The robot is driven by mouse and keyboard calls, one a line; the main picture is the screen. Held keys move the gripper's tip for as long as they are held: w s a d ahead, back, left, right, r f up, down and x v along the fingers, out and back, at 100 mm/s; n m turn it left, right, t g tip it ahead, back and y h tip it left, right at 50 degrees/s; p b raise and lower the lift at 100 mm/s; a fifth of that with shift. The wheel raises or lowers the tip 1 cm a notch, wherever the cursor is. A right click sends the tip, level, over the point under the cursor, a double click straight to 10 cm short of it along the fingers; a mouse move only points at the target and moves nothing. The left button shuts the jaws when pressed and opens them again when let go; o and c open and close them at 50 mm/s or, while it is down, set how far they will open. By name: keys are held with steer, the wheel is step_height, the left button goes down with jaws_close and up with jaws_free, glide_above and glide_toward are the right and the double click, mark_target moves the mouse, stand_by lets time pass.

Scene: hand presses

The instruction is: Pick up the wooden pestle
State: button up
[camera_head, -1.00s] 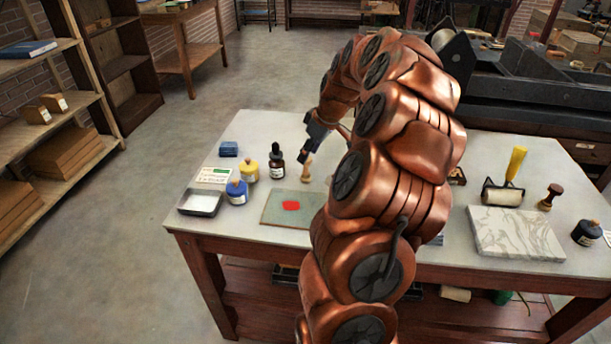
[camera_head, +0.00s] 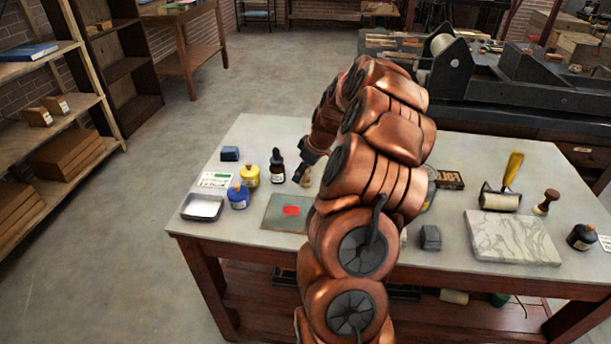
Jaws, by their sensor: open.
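The wooden pestle (camera_head: 307,182), light tan, stands on the table just behind the dull green plate with a red patch (camera_head: 291,211). Only part of it shows beside my arm. My gripper (camera_head: 300,173) is open, low over the table and right at the pestle. The fingertips overlap it in this view, and I cannot tell whether they touch it or stand around it.
A dark dropper bottle (camera_head: 277,167) stands close to the left of the gripper. Yellow (camera_head: 249,175) and blue (camera_head: 238,196) jars and a metal tray (camera_head: 202,207) are further left. A grey block (camera_head: 430,238), marble slab (camera_head: 512,237) and roller (camera_head: 501,198) are on the right.

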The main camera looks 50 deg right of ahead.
jaws_close()
stand_by(0.4)
